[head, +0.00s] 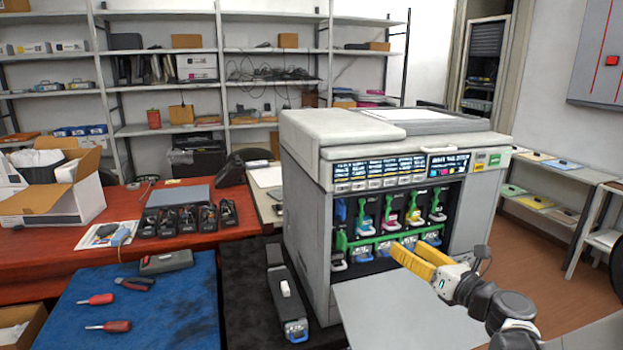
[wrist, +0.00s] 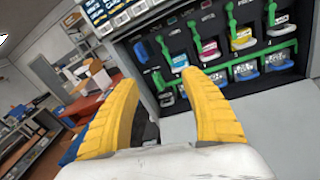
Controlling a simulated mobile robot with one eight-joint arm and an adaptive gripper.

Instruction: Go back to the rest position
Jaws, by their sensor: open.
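My gripper (head: 413,260) has yellow ribbed fingers and is in front of the printer's open cartridge bay in the head view. In the wrist view my gripper (wrist: 158,85) has its two fingers spread apart with nothing between them. The grey printer (head: 307,211) stands at the centre right. Its bay holds toner cartridges, among them a magenta one (head: 391,224), a yellow one (head: 414,217) and several with blue fronts. They also show in the wrist view, with a magenta one (wrist: 209,49) and a yellow one (wrist: 241,38). Green levers and a green bar run across the bay.
A dark cartridge unit (head: 287,300) lies on the dark surface left of the printer. A blue mat (head: 165,310) holds pliers and screwdrivers. A red table (head: 120,205) carries an open cardboard box (head: 60,195). A light grey panel (head: 400,312) lies below the arm. Floor shows at right.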

